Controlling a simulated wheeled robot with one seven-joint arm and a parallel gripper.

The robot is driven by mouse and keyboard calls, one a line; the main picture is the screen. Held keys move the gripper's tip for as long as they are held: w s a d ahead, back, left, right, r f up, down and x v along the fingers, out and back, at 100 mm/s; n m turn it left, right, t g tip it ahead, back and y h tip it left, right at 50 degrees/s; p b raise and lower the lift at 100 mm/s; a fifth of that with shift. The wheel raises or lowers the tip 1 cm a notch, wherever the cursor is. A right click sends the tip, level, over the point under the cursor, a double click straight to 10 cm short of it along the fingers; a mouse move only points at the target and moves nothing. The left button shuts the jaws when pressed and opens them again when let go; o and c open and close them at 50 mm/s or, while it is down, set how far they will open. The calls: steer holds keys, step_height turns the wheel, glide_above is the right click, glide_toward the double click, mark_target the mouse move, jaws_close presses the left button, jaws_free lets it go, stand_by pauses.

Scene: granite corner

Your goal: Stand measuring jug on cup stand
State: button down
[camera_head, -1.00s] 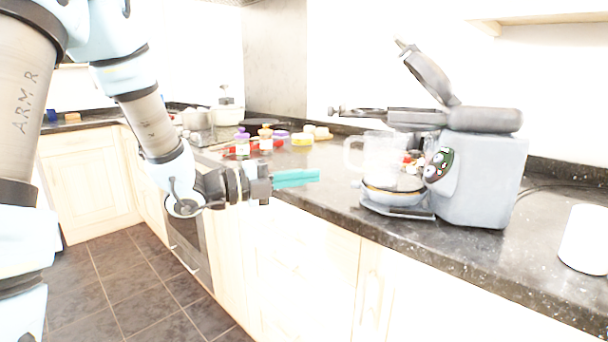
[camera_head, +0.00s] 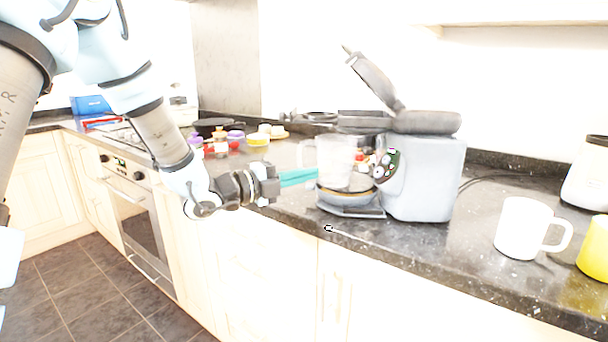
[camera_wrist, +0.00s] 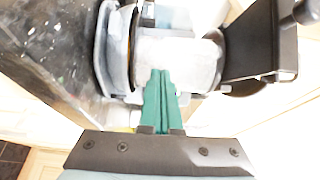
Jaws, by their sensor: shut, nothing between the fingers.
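A clear measuring jug (camera_head: 336,162) stands upright on the round cup stand (camera_head: 350,198) at the front of the grey coffee machine (camera_head: 428,180). Its handle points left. My gripper (camera_head: 313,176) has teal fingers that are shut and empty, with the tips close to the left side of the jug; I cannot tell whether they touch it. In the wrist view, the closed green fingers (camera_wrist: 160,76) point at the pale jug (camera_wrist: 180,62), which lies right beyond the tips.
A white mug (camera_head: 522,228) and a yellow cup (camera_head: 594,250) stand on the counter at the right, near a white appliance (camera_head: 588,175). Spice jars (camera_head: 220,142) and a plate of food (camera_head: 270,132) sit farther back. A small spoon-like object (camera_head: 330,229) lies at the counter's front edge.

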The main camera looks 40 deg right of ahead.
mark_target(324, 171)
steer(key=shift+d+f+b, duration=0.2)
steer(key=shift+d+b, duration=0.15)
steer(key=shift+b, duration=0.2)
steer(key=d+b, duration=0.3)
steer(key=shift+s, duration=0.3)
steer(key=shift+s+d+r+b, duration=0.1)
steer(key=shift+d+r+b, duration=0.15)
steer(key=shift+d, duration=0.2)
steer(key=shift+a+f, duration=0.1)
